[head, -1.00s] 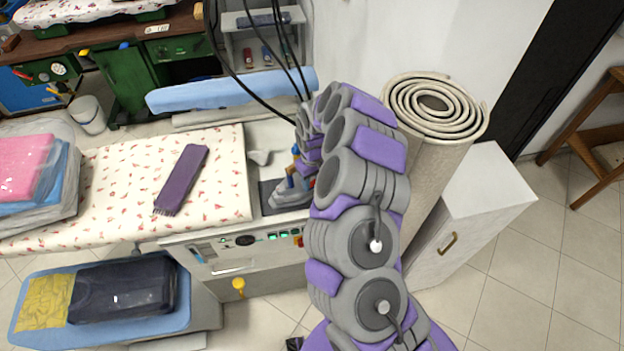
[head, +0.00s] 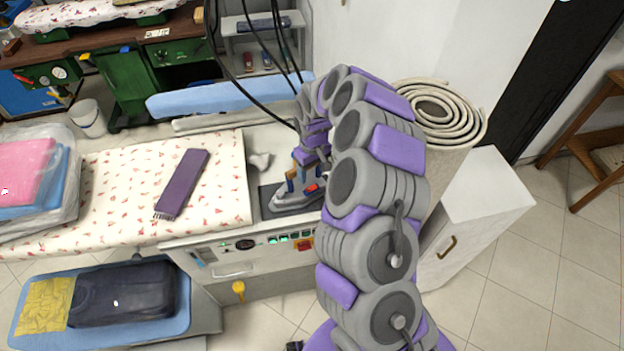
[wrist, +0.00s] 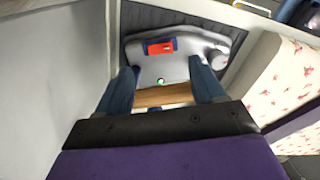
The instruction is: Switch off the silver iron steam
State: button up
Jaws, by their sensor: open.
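The silver iron (head: 291,203) sits on a dark pad at the right end of the ironing board. My gripper (head: 301,176) is just above it, partly hidden by my wrist. In the wrist view the grey top of the iron (wrist: 192,66) lies beyond my open blue fingers (wrist: 163,84). A red switch (wrist: 160,47) in a dark blue surround is on top of the iron. A small green light (wrist: 160,80) shows near the wooden handle (wrist: 164,96). The handle spans the gap between the fingers; I cannot tell whether they touch it.
The control panel (head: 225,258) below the board has green-lit switches (head: 283,239) and a red switch (head: 304,244). Black cables (head: 242,85) hang above the iron.

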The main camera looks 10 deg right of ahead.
notch_tip(320, 180, up, 10)
jog(key=shift+p, duration=0.35)
dwell(0.4)
jog(key=s+a+r+b, duration=0.1)
jog(key=s+a+r, duration=0.1)
jog(key=s+r, duration=0.45)
jog(key=s+a+r+b, duration=0.15)
jog(key=s+r, duration=0.25)
jog(key=s, duration=0.6)
jog(key=s+d+m+g, duration=0.1)
jog(key=s+d+m, duration=0.1)
jog(key=s, duration=1)
jog(key=s+d+m+b, duration=0.1)
jog(key=s+d+m, duration=0.1)
jog(key=s, duration=1.1)
jog(key=shift+f+g, duration=0.4)
jog(key=shift+f, duration=0.05)
